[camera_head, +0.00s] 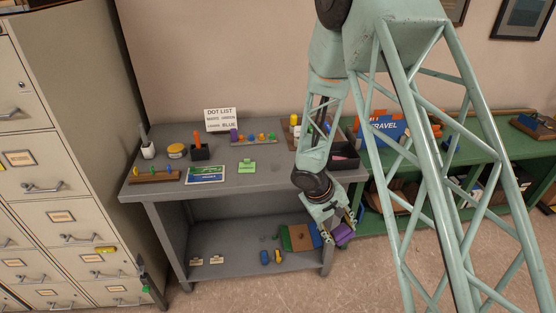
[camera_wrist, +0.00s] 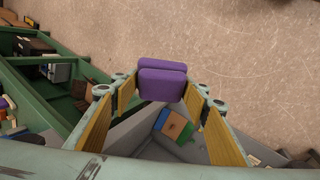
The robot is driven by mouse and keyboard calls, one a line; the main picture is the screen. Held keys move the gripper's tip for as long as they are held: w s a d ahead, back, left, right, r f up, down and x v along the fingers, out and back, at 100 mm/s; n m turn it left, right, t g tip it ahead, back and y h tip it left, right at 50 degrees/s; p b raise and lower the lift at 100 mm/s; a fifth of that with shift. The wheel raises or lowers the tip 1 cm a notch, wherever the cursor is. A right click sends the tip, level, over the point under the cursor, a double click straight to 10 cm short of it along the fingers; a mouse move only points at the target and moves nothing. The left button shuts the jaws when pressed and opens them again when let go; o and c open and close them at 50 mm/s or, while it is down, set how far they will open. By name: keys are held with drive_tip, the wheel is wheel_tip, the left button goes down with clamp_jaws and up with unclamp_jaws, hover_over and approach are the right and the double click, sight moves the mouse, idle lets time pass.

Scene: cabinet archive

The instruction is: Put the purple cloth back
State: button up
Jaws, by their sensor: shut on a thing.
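The purple cloth (camera_head: 342,234) is a folded, padded-looking bundle. My gripper (camera_head: 337,226) is shut on it and holds it in the air, in front of the right end of the grey table (camera_head: 262,186). In the wrist view the cloth (camera_wrist: 162,80) sits between the fingertips of my gripper (camera_wrist: 160,92), with bare floor behind it. A small purple item (camera_head: 234,135) stands on the table at the left end of a row of coloured pieces; I cannot tell what it is.
Filing cabinets (camera_head: 55,190) stand at the left. The lower shelf (camera_head: 225,240) holds a brown board (camera_head: 300,237), blue and yellow items and small cards. A dark box (camera_head: 343,155) stands at the table's right end. A green shelf unit (camera_head: 475,150) is at the right. The floor in front is clear.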

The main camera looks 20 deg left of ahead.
drive_tip(key=w+a+r+m+y+p, duration=0.1)
drive_tip(key=a+r, duration=0.4)
drive_tip(key=a, duration=0.5)
drive_tip(key=w+a+r+m+y+p, duration=0.1)
drive_tip(key=a+r+y+p, duration=0.1)
drive_tip(key=a+r, duration=0.4)
drive_tip(key=w+a+r+m+t+y+p, duration=0.1)
drive_tip(key=a+r, duration=0.4)
drive_tip(key=a, duration=1.1)
drive_tip(key=shift+w+a+r+y+p, duration=0.2)
drive_tip(key=shift+y+p, duration=0.4)
drive_tip(key=shift+y, duration=0.5)
drive_tip(key=p, duration=0.2)
hover_over(278, 161)
drive_tip(key=s, duration=0.1)
drive_tip(key=shift+s+d+f, duration=0.2)
drive_tip(key=shift+f, duration=0.6)
drive_tip(key=shift+f, duration=1.75)
drive_tip(key=shift+f, duration=0.1)
